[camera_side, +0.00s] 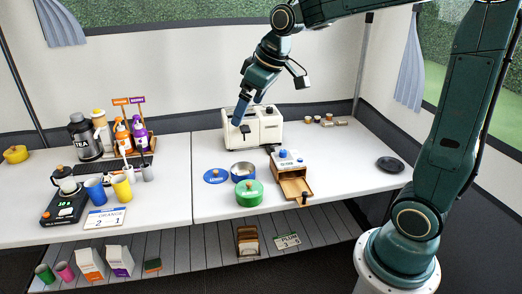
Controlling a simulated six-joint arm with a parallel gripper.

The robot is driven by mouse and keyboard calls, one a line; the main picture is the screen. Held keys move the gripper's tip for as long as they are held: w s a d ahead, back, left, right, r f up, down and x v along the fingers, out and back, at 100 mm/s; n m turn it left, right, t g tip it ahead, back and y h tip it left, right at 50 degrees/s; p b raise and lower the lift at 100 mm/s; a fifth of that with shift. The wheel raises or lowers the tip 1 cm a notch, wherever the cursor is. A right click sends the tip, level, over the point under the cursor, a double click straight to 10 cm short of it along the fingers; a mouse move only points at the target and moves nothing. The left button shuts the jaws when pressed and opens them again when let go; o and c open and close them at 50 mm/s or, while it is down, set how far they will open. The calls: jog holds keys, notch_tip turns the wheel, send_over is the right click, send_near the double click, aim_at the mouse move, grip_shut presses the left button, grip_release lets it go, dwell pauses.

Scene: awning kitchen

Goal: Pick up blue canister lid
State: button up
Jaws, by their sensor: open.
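A green lidded pot (249,195) is at front right of the lid. My gripper (238,119) is open, pointing down with blue fingers. It appears above and right of the lid in the picture, apart from it and in front of the white toaster. No object shows in its fingers.
The white toaster (265,130) stands behind the lid. A small grinder with an open wooden drawer (294,187) is to the right. Bottles, cups and a scale (64,207) crowd the left. A black plate (390,164) lies far right. Table left of the lid is clear.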

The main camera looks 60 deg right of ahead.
jog(key=w+d+f+n, duration=0.1)
jog(key=w+d+f, duration=0.3)
jog(key=w, duration=0.2)
jog(key=w+d+f, duration=0.3)
jog(key=w+f, duration=0.2)
jog(key=w, duration=0.2)
jog(key=w+d+f, duration=0.3)
jog(key=d+f, duration=0.1)
jog(key=f, duration=0.3)
jog(key=w+d+f+n+y, duration=0.1)
jog(key=w+d+f, duration=0.3)
jog(key=f, duration=0.4)
jog(key=shift+d+f, duration=0.2)
jog(key=shift+d, duration=0.3)
jog(key=shift+w, duration=0.1)
send_over(217, 171)
jog(key=s+d, duration=0.1)
jog(key=s, duration=0.1)
jog(key=shift+d+f, duration=0.2)
jog(key=shift+f, duration=3.7)
jog(key=shift+w+f, duration=0.1)
jog(key=shift+s+a+x, duration=0.1)
jog(key=shift+x, duration=0.65)
jog(key=shift+s+a+x, duration=0.15)
jog(key=shift+x, duration=1.65)
jog(key=shift+c, duration=0.4)
